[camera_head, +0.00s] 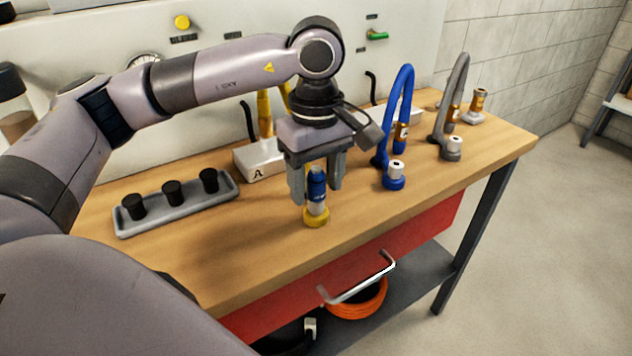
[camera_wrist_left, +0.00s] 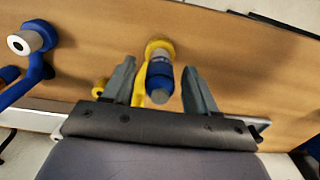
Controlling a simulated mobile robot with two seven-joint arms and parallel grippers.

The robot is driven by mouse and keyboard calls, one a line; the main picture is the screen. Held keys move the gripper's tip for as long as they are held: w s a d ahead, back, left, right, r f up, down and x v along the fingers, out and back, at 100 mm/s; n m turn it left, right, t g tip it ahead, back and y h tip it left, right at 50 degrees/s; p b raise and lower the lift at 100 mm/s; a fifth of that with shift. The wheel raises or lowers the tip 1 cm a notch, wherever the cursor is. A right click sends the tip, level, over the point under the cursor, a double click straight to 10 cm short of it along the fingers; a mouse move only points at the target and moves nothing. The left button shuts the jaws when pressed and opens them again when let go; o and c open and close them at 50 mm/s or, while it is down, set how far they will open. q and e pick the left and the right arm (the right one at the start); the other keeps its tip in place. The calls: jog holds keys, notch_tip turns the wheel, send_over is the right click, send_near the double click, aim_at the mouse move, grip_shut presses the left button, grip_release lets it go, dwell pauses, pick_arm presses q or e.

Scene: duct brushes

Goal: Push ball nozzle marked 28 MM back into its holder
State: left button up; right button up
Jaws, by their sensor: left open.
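A blue nozzle (camera_head: 317,182) with a pale lower part stands upright in a yellow round base (camera_head: 316,219) near the table's front edge. The blue nozzle (camera_wrist_left: 160,76) and yellow base (camera_wrist_left: 157,45) also show in the left wrist view. My left gripper (camera_head: 318,194) points down, open, with its fingers on either side of the nozzle and visible gaps between them. No 28 MM marking is legible. My right gripper is not in view.
A grey tray (camera_head: 178,220) with black knobs lies at the left. A white base marked A (camera_head: 262,174) stands behind my gripper. A red drawer with a metal handle (camera_head: 360,280) is below the table's front edge. Bare wood (camera_head: 250,245) lies in front.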

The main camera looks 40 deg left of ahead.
aim_at(317, 171)
pick_arm(q)
jog(key=shift+f, duration=0.1)
dwell(0.7)
grip_shut()
jog(key=shift+r, duration=0.25)
jog(key=shift+r+p, duration=0.7)
jog(key=shift+r, duration=0.5)
jog(key=shift+r+p, duration=1.1)
jog(key=shift+r, duration=0.55)
